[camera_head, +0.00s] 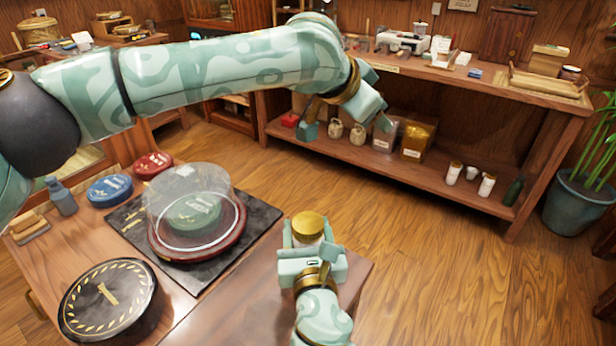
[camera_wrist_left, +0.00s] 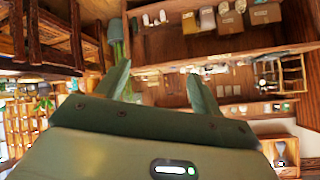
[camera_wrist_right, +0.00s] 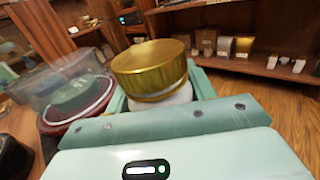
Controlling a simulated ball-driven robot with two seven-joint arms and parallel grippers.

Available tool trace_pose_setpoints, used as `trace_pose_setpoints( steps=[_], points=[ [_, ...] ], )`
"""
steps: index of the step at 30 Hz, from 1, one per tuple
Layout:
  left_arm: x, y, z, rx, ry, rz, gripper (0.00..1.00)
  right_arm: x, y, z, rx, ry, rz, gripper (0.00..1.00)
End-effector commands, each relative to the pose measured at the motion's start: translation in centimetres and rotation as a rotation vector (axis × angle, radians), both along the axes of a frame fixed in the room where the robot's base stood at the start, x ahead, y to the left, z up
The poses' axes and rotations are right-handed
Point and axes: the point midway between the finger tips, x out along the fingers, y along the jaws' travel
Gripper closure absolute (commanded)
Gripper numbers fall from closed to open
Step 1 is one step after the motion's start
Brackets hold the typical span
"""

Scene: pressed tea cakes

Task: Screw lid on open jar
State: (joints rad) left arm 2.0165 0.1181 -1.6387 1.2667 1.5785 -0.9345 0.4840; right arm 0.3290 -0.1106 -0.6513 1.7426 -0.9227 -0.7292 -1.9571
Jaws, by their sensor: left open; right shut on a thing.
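A pale jar (camera_wrist_right: 175,97) with a gold lid (camera_wrist_right: 150,68) on top stands between the fingers of my right gripper (camera_head: 309,240). The gold lid also shows in the head view (camera_head: 308,224). My right gripper is shut on the jar, near the table's right edge. The lid covers the mouth; I cannot tell how tightly it sits. Most of the jar's body is hidden by the gripper. My left gripper (camera_head: 346,128) is open and empty, above and well apart from the jar. In the left wrist view, nothing is between its fingers (camera_wrist_left: 160,75).
A clear dome (camera_head: 188,200) covers a green tea cake on a dark mat (camera_head: 255,222) left of the jar. A black round box (camera_head: 85,310), red and blue tins (camera_head: 110,188) and a grey bottle (camera_head: 61,198) stand on the table. Wooden shelves (camera_head: 400,178) stand behind.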

Motion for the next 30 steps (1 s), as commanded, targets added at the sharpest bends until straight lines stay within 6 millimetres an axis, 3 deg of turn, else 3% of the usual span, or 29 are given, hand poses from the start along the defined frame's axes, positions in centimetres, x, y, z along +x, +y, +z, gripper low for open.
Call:
trace_pose_setpoints(
  steps=[6, 12, 16, 21, 30],
  points=[
    [-5.3, 3.6, -4.7, -0.078, 0.641, 0.529, 0.33, 0.0, 0.0, 0.0, 0.000, 0.000, 0.000, 1.00],
    [-10.1, 7.0, -6.4, -0.039, 0.974, 1.031, 0.33, 0.0, 0.0, 0.0, 0.000, 0.000, 0.000, 1.00],
    [-11.3, 8.7, -6.6, -0.030, 1.021, 1.290, 0.33, 0.0, 0.0, 0.0, 0.000, 0.001, 0.000, 1.00],
    [-11.2, 9.9, -6.6, -0.084, 0.995, 1.498, 0.33, 0.0, 0.0, 0.0, 0.000, 0.000, 0.000, 1.00],
    [-11.2, 9.9, -6.7, -0.120, 1.000, 1.558, 0.33, 0.0, 0.0, 0.0, 0.000, 0.000, 0.000, 1.00]
  ],
)
